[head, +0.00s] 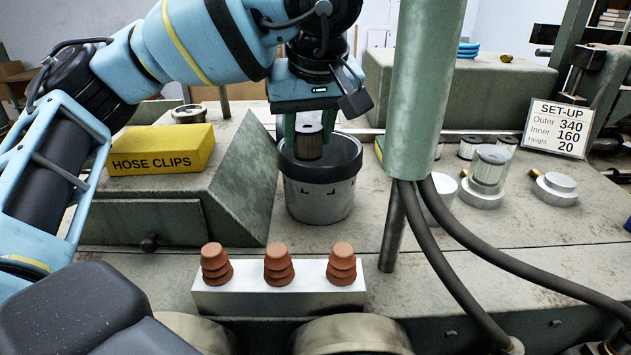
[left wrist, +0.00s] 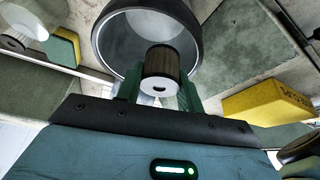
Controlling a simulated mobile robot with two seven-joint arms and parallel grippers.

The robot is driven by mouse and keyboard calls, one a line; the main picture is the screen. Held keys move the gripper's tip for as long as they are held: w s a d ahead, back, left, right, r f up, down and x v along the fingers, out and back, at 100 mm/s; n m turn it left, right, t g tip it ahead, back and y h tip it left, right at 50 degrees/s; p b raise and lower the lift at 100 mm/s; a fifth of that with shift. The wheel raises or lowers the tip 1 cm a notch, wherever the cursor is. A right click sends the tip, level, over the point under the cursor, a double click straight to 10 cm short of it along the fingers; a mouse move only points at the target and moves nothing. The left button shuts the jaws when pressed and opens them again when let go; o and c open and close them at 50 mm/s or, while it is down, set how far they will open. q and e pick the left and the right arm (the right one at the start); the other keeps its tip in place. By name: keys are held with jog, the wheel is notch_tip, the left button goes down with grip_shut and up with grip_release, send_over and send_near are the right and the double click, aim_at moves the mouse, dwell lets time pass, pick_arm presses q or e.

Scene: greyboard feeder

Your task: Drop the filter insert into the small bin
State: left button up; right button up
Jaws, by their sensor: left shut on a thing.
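The filter insert (head: 309,146) is a small dark cylinder with a pale end. My left gripper (head: 309,130) points down and is shut on it. In the head view the insert is at the mouth of the small bin (head: 318,202), a grey bucket with a dark rim. In the left wrist view the insert (left wrist: 161,68) sits between the green fingers, in front of the bin's round opening (left wrist: 147,30). I cannot tell exactly how deep it reaches into the bin. My right gripper is not in view.
A yellow hose clips box (head: 162,150) lies left of the bin. A white block with stacked brown cups (head: 278,285) stands in front. A green column (head: 422,90) and dark hoses are to the right. More cylindrical parts (head: 484,178) stand farther right, by a set-up sign (head: 558,128).

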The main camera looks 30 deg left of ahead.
pick_arm(q)
jog(key=o, duration=1.1)
jog(key=shift+c, duration=0.2)
jog(key=v, duration=0.7)
jog(key=shift+r, duration=0.3)
jog(key=shift+s+d, duration=0.1)
jog(key=shift+d, duration=0.05)
